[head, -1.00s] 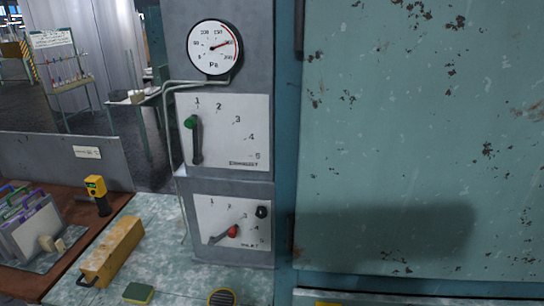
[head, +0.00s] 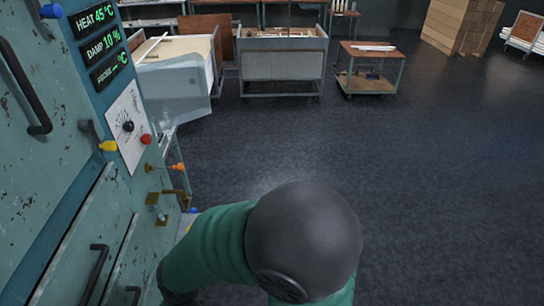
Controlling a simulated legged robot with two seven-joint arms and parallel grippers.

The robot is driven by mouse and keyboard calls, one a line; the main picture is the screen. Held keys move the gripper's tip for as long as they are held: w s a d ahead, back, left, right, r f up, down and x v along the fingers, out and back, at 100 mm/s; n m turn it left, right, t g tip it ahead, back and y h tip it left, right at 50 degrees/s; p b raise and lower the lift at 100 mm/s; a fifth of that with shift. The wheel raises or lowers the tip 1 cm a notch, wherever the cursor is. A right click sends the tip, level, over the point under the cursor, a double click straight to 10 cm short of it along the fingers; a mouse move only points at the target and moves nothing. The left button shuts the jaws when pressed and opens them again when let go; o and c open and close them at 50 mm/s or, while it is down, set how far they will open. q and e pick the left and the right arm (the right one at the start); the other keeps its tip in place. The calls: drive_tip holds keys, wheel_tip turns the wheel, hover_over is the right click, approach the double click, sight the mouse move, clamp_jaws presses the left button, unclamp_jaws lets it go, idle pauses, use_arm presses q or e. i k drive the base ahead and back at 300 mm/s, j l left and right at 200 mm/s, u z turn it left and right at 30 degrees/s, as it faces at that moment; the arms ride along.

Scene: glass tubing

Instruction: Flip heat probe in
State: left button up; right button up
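The teal cabinet (head: 60,175) stands at the left in the head view. Its display panel (head: 104,45) reads HEAT 45 °C, DAMP 10 % and, on a third line that looks like PROBE, dashes with °C. Below the white dial plate (head: 128,125), a short rod with an orange tip (head: 178,167) sticks out to the right. A brass bracket (head: 156,206) is just under it. I cannot tell for sure which of these parts is the heat probe. Neither gripper shows; a green arm link of mine with a dark round joint fills the bottom middle.
A yellow-tipped lever (head: 107,146) and a red knob (head: 146,140) sit by the dial. Cabinet handles (head: 93,272) stick out at lower left. Bins (head: 283,70) and a small cart (head: 371,72) stand at the back. The dark floor (head: 430,180) at right is clear.

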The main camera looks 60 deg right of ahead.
sight(180, 167)
drive_tip(key=z, duration=1.4)
drive_tip(key=i+l+z, duration=0.15)
drive_tip(key=i+l, duration=0.15)
drive_tip(key=i+l+z, duration=0.2)
drive_tip(key=i, duration=0.3)
drive_tip(key=i+l+z, duration=0.15)
drive_tip(key=i, duration=0.25)
drive_tip(key=l, duration=0.1)
